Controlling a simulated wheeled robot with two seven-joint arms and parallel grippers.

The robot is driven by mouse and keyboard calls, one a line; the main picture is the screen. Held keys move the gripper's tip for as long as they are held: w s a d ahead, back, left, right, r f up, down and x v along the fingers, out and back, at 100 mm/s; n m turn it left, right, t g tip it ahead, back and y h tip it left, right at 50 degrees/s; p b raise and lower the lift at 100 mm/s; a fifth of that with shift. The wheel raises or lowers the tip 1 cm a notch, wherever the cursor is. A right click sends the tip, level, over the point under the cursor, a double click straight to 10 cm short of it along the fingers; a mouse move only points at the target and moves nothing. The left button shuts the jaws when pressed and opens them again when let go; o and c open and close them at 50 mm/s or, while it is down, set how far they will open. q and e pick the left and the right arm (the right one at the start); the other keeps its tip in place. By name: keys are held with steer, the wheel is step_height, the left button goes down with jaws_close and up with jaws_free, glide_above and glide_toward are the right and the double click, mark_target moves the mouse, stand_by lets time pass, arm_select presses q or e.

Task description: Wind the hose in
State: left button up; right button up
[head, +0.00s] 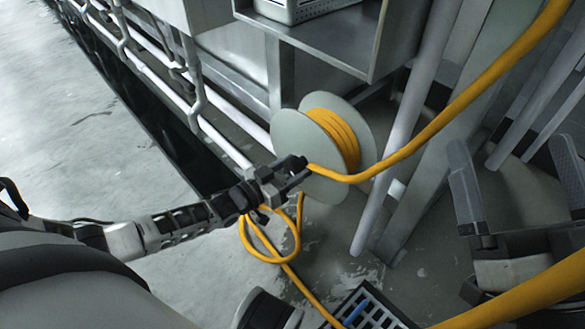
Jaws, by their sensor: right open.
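The yellow hose (420,137) comes in from the upper right, dips in front of the reel and rises to my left gripper. The grey-flanged reel (295,135) stands on the floor at the centre, with several turns of yellow hose on its drum. My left gripper (303,167) is in front of the reel's lower part, its dark fingers shut on the hose. Below it, the hose hangs in a loose loop and runs down to the bottom edge. My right gripper (515,165) is at the right, its grey fingers wide apart, with nothing seen between them.
A grey metal cabinet (330,45) stands above the reel. White pipe rails (150,72) run along a dark channel at the left. Slanted grey posts (408,130) stand right of the reel. A slotted crate (375,308) is at the bottom. Open floor lies at the left.

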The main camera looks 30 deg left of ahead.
arm_select(q)
steer(key=shift+m, duration=0.4)
arm_select(e)
steer(key=shift+h, duration=0.3)
arm_select(q)
steer(key=m+p, duration=0.2)
steer(key=m, duration=0.2)
steer(key=m+y+p, duration=0.1)
steer(key=m, duration=0.3)
steer(key=shift+m, duration=0.4)
steer(key=m, duration=0.2)
steer(key=shift+m, duration=0.3)
steer(key=shift+m+y, duration=0.3)
steer(key=shift+m, duration=0.9)
steer(key=shift+s+m, duration=0.1)
steer(key=shift+m, duration=2.1)
steer(key=shift+m+y+b, duration=0.3)
steer(key=shift+m+b, duration=0.1)
steer(key=shift+m, duration=0.5)
arm_select(e)
steer(key=shift+s+a+f+m+g+h, duration=0.1)
steer(key=shift+f+m+g+h, duration=0.4)
steer(key=shift+f+m, duration=0.45)
steer(key=shift+s+f+m+g+h, duration=0.1)
steer(key=shift+f+m+g+h, duration=0.4)
steer(key=shift+f+m, duration=0.45)
